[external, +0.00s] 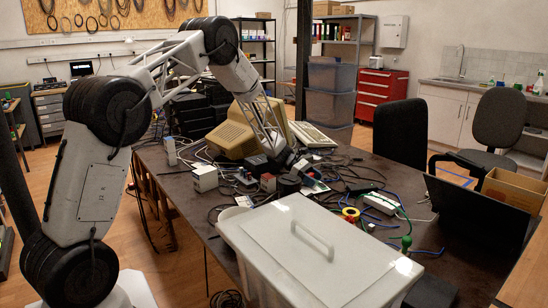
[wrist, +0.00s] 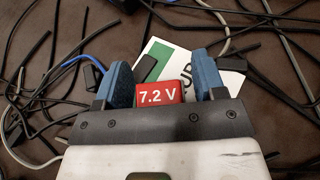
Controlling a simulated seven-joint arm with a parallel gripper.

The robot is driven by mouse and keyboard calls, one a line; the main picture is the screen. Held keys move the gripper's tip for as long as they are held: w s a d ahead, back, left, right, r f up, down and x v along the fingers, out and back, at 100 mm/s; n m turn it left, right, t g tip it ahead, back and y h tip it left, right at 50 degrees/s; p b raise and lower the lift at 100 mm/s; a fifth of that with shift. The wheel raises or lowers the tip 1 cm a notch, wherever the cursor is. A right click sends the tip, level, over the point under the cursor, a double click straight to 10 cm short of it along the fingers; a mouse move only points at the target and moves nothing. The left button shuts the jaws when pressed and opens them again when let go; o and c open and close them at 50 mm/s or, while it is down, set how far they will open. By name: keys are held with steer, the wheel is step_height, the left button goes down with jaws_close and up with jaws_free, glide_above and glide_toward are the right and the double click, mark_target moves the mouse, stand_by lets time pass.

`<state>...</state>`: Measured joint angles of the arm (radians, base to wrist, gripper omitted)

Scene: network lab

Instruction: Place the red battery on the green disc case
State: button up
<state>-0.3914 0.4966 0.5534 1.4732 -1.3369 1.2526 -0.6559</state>
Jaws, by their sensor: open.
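The red battery (wrist: 159,93), marked "7.2 V", shows in the wrist view between the two blue fingers of my gripper (wrist: 163,62). The fingers are apart, with a gap beside the battery. The disc case (wrist: 184,63), white with a green band and dark lettering, lies flat just beyond and partly behind the battery. The battery overlaps the case's near part in the picture; its lower side is hidden, so I cannot tell whether it touches the case. In the external view my gripper (external: 309,180) is low over the cluttered middle of the table.
Black and blue cables (wrist: 40,95) surround the case.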

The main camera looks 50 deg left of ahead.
steer(key=v, duration=1.2)
stand_by(0.7)
steer(key=s+d+r+m+g+y, duration=0.55)
steer(key=s+d+r+m, duration=0.55)
steer(key=s+d+r, duration=1.2)
steer(key=s+d+r+m+t+y, duration=0.1)
steer(key=s+m, duration=0.3)
steer(key=s, duration=0.6)
steer(key=s+d+r+m+t+y, duration=0.1)
steer(key=s+d+r+m+y, duration=0.2)
steer(key=s, duration=0.7)
steer(key=s+d+r+m+t+y, duration=0.1)
steer(key=s+d+r+m+y, duration=0.1)
steer(key=s, duration=0.8)
steer(key=m+y, duration=0.1)
steer(key=m, duration=0.1)
steer(key=shift+s+r+m, duration=0.2)
steer(key=shift+s+m, duration=0.1)
steer(key=shift+s, duration=0.1)
